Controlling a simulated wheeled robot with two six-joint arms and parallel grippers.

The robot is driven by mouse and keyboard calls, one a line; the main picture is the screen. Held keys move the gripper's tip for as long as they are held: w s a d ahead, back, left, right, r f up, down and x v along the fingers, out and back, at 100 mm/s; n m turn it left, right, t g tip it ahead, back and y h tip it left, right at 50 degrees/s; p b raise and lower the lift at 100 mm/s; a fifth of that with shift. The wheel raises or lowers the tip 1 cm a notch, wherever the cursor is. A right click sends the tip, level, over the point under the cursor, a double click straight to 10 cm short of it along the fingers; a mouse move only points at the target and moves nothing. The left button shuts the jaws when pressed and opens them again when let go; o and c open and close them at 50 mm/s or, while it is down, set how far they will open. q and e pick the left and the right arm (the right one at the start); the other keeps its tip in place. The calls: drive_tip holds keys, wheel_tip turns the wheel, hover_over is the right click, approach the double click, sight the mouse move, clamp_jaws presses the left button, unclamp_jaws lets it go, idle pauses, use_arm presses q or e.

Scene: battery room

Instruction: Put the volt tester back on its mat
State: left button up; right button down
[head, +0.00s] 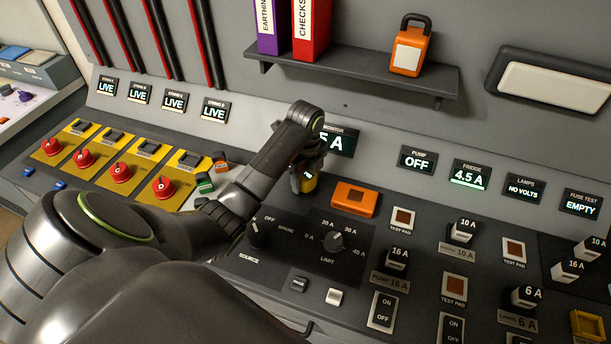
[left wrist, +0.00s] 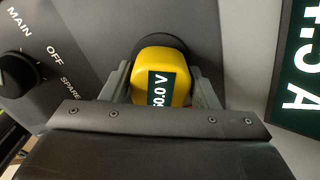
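The volt tester (head: 309,184) is yellow with a small lit display and is at the middle of the panel in the head view. In the left wrist view the tester (left wrist: 180,72) fills the space between the fingers, its display reading in volts. My left gripper (head: 305,172) is over the tester, and its fingers (left wrist: 162,78) lie against both sides of it. A dark round pad (left wrist: 204,50), apparently the mat, shows just behind the tester; I cannot tell whether they touch. My right gripper is not in view.
An orange block (head: 354,198) lies just right of the tester. The source and limit dials (head: 333,241) are in front. Red knobs (head: 121,173) on yellow plates are at left. A monitor display (head: 338,141) is close behind. A shelf (head: 350,78) with binders and an orange padlock is above.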

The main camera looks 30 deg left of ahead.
use_arm(q)
drive_tip(key=shift+o, duration=1.3)
drive_tip(key=shift+r, duration=0.55)
wheel_tip(320, 180, up, 2)
drive_tip(key=shift+r+p, duration=0.25)
drive_tip(key=shift+p, duration=0.15)
wheel_tip(320, 180, up, 7)
drive_tip(key=p, duration=0.7)
drive_tip(key=shift+r+p, duration=0.9)
